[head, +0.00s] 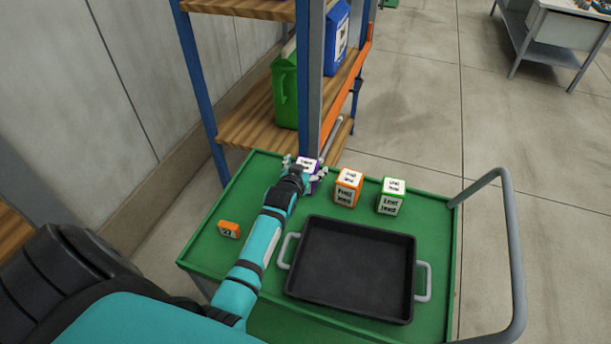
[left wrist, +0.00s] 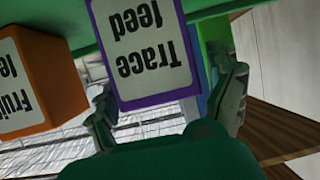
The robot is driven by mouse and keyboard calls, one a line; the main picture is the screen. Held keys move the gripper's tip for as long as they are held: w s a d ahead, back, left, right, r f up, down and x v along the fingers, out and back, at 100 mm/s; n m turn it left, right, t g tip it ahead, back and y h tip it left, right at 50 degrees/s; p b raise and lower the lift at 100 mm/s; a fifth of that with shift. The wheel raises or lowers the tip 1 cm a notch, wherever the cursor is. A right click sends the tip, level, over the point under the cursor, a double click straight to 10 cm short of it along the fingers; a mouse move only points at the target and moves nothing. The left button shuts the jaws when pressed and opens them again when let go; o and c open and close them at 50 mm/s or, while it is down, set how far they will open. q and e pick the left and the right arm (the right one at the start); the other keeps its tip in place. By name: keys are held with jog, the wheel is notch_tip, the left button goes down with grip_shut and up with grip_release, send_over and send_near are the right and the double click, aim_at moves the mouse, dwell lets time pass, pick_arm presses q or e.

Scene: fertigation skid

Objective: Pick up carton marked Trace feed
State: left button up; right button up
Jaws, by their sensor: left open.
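The purple-edged carton marked Trace feed (head: 307,164) stands at the far edge of the green cart top, partly hidden by my left gripper. In the left wrist view the carton (left wrist: 148,52) shows its white label upside down. My left gripper (head: 305,171) is open, with a finger on either side of the carton. In the left wrist view the open gripper (left wrist: 168,103) shows a gap between the carton and the right finger; contact on the left side is unclear. My right gripper is not in view.
An orange carton (head: 347,188), also in the left wrist view (left wrist: 28,85), stands close to the right, then a green carton (head: 391,197). A black tray (head: 350,306) lies nearer on the cart. A small orange box (head: 229,229) is left. A shelf rack (head: 308,80) rises behind.

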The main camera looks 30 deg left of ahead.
pick_arm(q)
jog(key=c, duration=1.5)
jog(key=shift+r, duration=0.1)
